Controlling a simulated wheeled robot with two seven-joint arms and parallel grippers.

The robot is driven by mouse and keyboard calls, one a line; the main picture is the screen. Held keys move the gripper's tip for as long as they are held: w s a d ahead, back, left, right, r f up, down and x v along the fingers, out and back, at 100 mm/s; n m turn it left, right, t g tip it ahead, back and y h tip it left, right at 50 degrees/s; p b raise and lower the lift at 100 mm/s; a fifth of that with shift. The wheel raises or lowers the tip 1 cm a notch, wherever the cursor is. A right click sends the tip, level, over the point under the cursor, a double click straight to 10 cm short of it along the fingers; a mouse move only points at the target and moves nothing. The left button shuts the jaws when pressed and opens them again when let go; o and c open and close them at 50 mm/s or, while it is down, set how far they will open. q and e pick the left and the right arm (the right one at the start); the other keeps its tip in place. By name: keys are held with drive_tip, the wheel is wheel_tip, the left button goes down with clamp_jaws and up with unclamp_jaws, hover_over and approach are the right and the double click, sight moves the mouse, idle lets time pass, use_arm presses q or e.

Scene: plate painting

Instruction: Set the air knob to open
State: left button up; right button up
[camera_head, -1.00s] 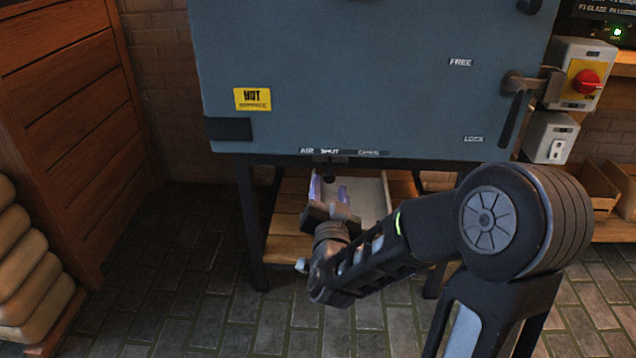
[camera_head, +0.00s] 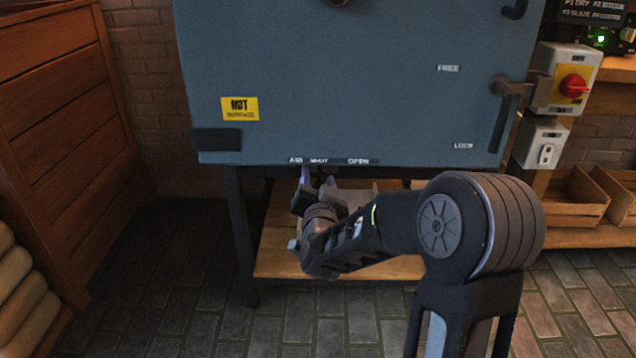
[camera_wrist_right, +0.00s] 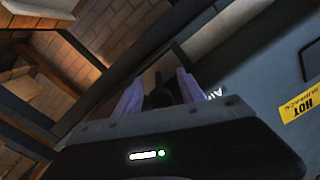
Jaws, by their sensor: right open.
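The blue-grey kiln (camera_head: 330,90) carries the labels AIR, SHUT and OPEN (camera_head: 358,161) along its lower edge, with SHUT left of OPEN. My right gripper (camera_head: 318,177) is just under that edge, below the SHUT label, with its pale purple fingers pointing up. In the right wrist view the gripper (camera_wrist_right: 158,88) is open, and a dark knob-like shape (camera_wrist_right: 160,93), apparently the air knob, shows between its fingers. I cannot tell if they touch it. The knob is mostly hidden in the head view. My left gripper is not in view.
A latch handle (camera_head: 500,112) hangs at the kiln's right, near a red switch (camera_head: 574,86) on a box. A yellow HOT SURFACE label (camera_head: 240,108) is on the kiln. A wooden shelf (camera_head: 275,255) lies under it, between dark legs (camera_head: 240,235).

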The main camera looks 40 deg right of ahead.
drive_tip(key=shift+c, duration=0.5)
clamp_jaws()
idle(0.9)
